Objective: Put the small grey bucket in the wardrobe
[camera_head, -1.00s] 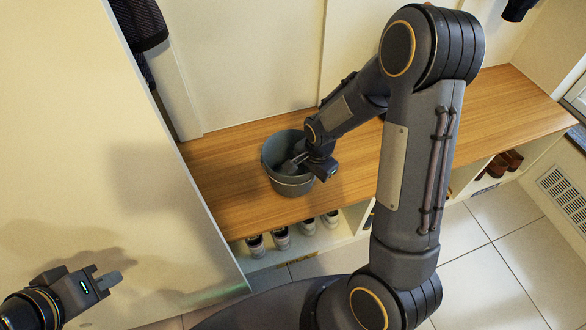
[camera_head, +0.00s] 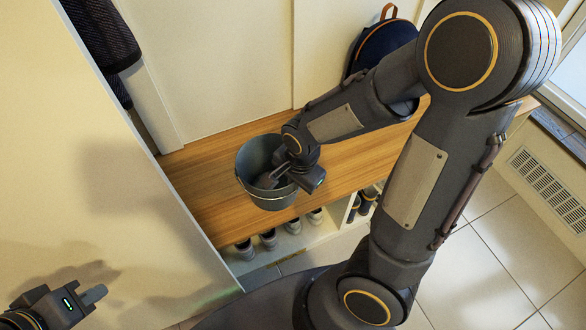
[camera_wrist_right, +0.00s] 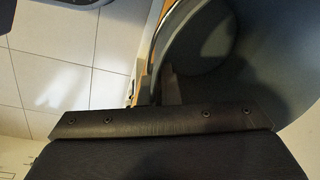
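The small grey bucket (camera_head: 258,158) is upright at the wooden bench, in the middle of the head view. It looks slightly raised, but I cannot see a clear gap under it. My right gripper (camera_head: 272,178) reaches in over its rim and appears shut on the bucket wall. The right wrist view shows the bucket's inside (camera_wrist_right: 245,60) and rim close by the fingers. The fingertips are mostly hidden. A large cream panel (camera_head: 110,160), seemingly of the wardrobe, fills the left. My left gripper (camera_head: 92,296) is before it, empty; its finger opening is unclear.
The wooden bench (camera_head: 205,205) has several shoes (camera_head: 268,239) in cubbies below. A blue backpack (camera_head: 377,45) is behind my right arm. Dark clothes (camera_head: 103,32) hang behind the panel's top edge. Tiled floor (camera_head: 470,260) is clear at lower right.

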